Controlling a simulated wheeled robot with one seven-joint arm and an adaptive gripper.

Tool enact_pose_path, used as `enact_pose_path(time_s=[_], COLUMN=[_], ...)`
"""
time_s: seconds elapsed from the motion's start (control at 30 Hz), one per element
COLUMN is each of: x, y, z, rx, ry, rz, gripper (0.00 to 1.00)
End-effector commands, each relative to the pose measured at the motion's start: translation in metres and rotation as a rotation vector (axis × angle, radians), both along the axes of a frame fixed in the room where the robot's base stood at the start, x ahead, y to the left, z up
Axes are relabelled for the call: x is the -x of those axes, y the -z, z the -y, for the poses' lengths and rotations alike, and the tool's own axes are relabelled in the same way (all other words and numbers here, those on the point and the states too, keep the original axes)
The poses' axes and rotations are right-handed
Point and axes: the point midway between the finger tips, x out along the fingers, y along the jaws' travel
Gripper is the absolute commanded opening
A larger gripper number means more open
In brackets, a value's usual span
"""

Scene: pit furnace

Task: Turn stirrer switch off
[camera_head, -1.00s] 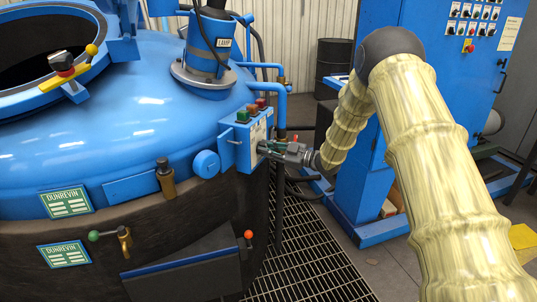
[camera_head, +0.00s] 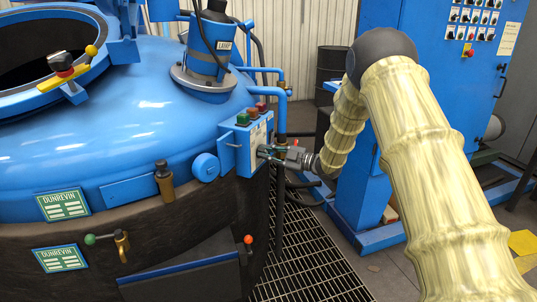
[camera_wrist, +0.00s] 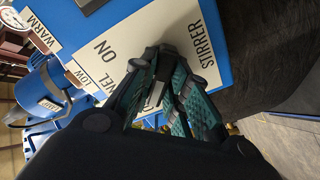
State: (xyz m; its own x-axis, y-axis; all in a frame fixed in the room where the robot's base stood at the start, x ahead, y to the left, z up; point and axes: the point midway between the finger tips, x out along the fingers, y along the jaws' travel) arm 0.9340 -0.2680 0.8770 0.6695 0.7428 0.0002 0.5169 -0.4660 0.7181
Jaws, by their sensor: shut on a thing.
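The stirrer switch is a small dark knob (camera_wrist: 166,66) on a white label plate marked STIRRER (camera_wrist: 205,48) and ON, in the wrist view. My gripper (camera_wrist: 160,88) is at the plate with its teal-padded fingers closed around the knob. A light pointer stripe shows between the fingers; the fingers hide much of the knob, so its exact setting is hard to tell. In the head view my gripper (camera_head: 264,152) reaches the right face of the blue control box (camera_head: 237,148) on the furnace side. The knob itself is too small to see there.
Green and red buttons (camera_head: 252,113) sit on top of the control box. A blue cabinet (camera_head: 420,130) with switches stands right. Grating (camera_head: 310,255) covers the floor below.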

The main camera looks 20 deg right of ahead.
Motion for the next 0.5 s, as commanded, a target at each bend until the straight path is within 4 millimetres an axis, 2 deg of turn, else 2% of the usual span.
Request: enact_pose_path(time_s=[0.03,0.07,0.17,0.5], x=[-0.0002,-0.0002,-0.0002,0.0003], y=[0.0001,0.0001,0.0002,0.0001], z=[0.0010,0.0010,0.0009,0.0005], rx=[0.001,0.001,0.001,0.000], ry=[0.002,0.002,0.001,0.000], rz=[0.000,0.000,0.001,0.000], gripper=[0.00,0.18,0.36,0.38])
